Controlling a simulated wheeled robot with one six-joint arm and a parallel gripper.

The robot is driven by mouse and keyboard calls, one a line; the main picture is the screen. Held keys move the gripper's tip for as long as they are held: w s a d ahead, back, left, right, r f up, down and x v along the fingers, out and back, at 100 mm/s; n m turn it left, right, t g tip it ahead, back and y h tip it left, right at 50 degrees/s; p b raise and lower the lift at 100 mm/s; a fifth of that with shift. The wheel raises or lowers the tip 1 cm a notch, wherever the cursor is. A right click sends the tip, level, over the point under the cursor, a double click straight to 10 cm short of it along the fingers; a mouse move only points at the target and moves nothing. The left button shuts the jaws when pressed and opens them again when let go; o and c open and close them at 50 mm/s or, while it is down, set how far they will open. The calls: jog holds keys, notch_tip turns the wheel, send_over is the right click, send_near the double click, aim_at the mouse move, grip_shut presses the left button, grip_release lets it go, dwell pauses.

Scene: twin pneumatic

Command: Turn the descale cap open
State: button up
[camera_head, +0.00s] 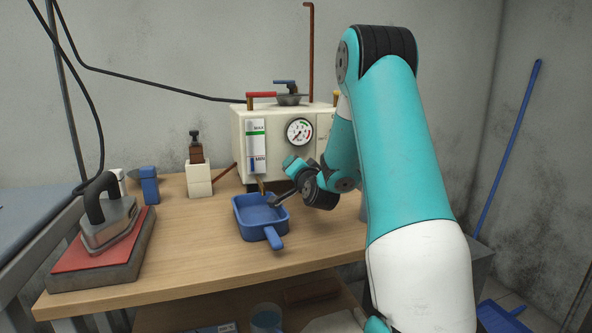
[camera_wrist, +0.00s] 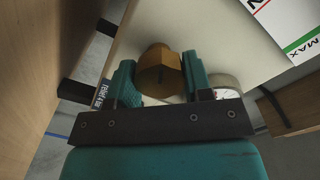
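The descale cap (camera_wrist: 160,70) is a brass, faceted knob at the underside of the cream boiler box (camera_wrist: 215,35). In the wrist view it sits between the two teal fingers of my gripper (camera_wrist: 161,78) and fills the gap, with a finger against each side. In the head view a brass piece (camera_head: 261,186) shows below the front of the boiler box (camera_head: 243,140), and my gripper (camera_head: 272,200) reaches to it from the right. The fingertips are small there, so the contact is hard to see in that view.
A blue pan (camera_head: 240,209) stands on the wooden table (camera_head: 200,247) under my gripper. An iron (camera_head: 112,224) rests on a red pad (camera_head: 75,256) at the left. The pressure gauge (camera_head: 300,132) and level strip (camera_head: 257,145) face forward. The table's left middle is clear.

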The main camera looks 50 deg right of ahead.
jog(key=o, duration=0.4)
jog(key=shift+a+f, duration=0.1)
jog(key=shift+a, duration=0.05)
